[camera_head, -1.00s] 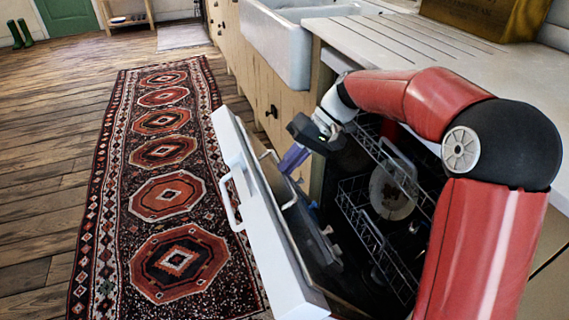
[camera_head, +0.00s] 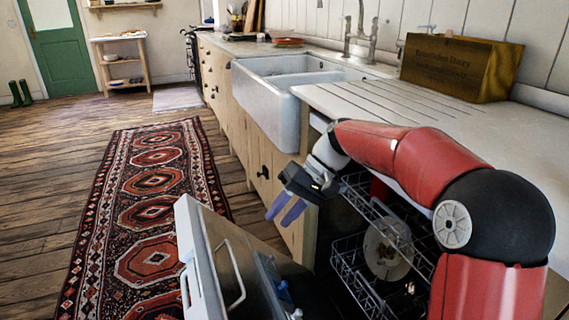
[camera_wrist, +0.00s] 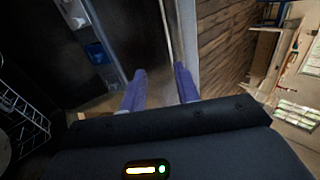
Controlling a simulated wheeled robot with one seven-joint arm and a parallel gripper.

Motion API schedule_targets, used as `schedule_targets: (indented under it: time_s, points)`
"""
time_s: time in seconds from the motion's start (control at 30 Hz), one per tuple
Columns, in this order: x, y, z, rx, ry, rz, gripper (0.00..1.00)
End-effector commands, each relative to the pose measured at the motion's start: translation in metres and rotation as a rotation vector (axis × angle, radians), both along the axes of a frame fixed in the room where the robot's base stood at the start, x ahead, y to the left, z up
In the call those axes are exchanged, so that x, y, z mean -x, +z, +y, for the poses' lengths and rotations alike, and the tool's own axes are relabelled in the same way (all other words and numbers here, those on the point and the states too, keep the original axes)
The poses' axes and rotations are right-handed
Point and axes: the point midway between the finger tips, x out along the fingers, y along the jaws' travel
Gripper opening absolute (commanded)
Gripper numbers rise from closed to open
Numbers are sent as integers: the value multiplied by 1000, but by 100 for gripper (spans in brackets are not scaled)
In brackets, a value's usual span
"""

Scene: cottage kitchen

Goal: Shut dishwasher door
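My gripper (camera_head: 284,211) is above the inner side of the door, near the cabinet front, and appears clear of the door. Its two purple fingers are apart with nothing between them. In the wrist view the fingers (camera_wrist: 161,88) point toward the door's edge (camera_wrist: 182,35); I cannot tell how close they are. The lower part of the door is out of frame.
Dish racks (camera_head: 368,275) and a plate (camera_head: 388,248) are inside the dishwasher. The counter (camera_head: 400,115) lies above it, with a wooden box (camera_head: 460,66) on top. The patterned rug (camera_head: 150,212) and wood floor left of the door are clear.

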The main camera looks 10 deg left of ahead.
Motion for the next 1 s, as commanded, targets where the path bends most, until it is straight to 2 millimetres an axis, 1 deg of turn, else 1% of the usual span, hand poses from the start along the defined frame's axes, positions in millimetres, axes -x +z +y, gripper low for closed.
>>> schedule_targets:
  time_s: [0.03,0.1,0.3,0.5,0.6,0.7,0.8,1.0]
  points:
    - [-1,14,0,-1,0,-5,32]
    - [-1,32,0,-1,-1,-4,32]
    - [-1,83,0,-1,0,-5,32]
    - [-1,127,-1,0,-1,-4,32]
    - [-1,141,-1,1,-1,-2,32]
    - [-1,151,-2,2,-2,1,32]
    - [-1,156,-2,3,-2,1,32]
    - [-1,157,-2,3,-2,2,32]
